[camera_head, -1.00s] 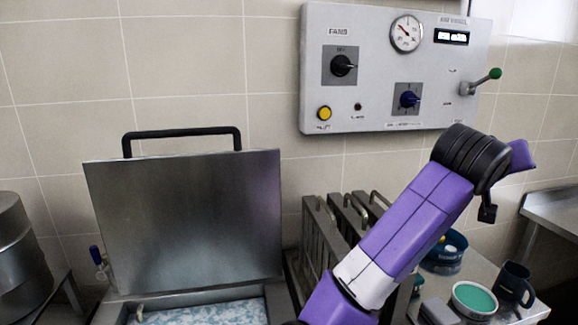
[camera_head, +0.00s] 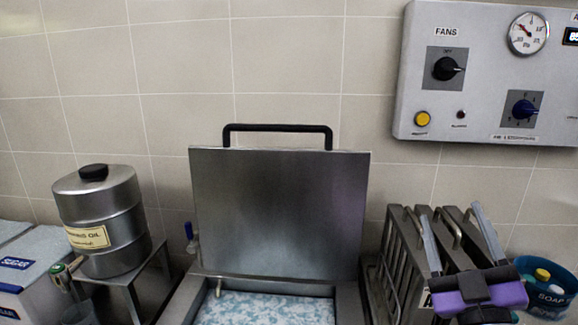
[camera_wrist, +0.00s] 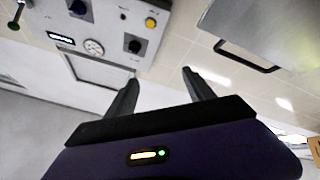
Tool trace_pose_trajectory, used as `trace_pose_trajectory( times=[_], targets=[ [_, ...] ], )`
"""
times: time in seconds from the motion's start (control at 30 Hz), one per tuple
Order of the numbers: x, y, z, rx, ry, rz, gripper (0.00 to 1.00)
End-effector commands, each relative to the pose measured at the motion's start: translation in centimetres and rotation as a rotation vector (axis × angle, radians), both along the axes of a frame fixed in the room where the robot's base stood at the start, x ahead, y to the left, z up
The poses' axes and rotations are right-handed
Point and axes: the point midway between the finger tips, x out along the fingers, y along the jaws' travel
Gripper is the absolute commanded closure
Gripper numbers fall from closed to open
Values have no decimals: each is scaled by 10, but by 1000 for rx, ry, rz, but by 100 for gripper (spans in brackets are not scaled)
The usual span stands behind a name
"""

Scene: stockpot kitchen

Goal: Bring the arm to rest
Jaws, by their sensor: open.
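My gripper (camera_head: 455,232) is at the lower right of the head view, in front of the metal racks. Its two fingers point up and stand apart, with nothing between them. In the wrist view my gripper (camera_wrist: 160,85) also shows open and empty, with the wall and the control panel beyond it. Most of my arm is below the head view's edge.
A steel vat with a raised lid (camera_head: 280,213) holds blue-white contents (camera_head: 262,309). Metal racks (camera_head: 400,250) stand to its right, beside a blue tub (camera_head: 547,300). An oil canister (camera_head: 100,220) and sugar bins (camera_head: 40,275) are left. A control panel (camera_head: 480,110) hangs above right.

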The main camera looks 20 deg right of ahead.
Motion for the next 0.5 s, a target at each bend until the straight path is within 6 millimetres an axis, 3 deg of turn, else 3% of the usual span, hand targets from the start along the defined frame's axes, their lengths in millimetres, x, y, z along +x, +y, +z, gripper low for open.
trace_pose_trajectory(
  times=[0.03,0.2,0.5],
  targets=[
    [-5,15,-19,17,22,59,38],
    [-28,63,-70,109,69,247,38],
    [-97,128,-150,348,190,470,38]
  ],
)
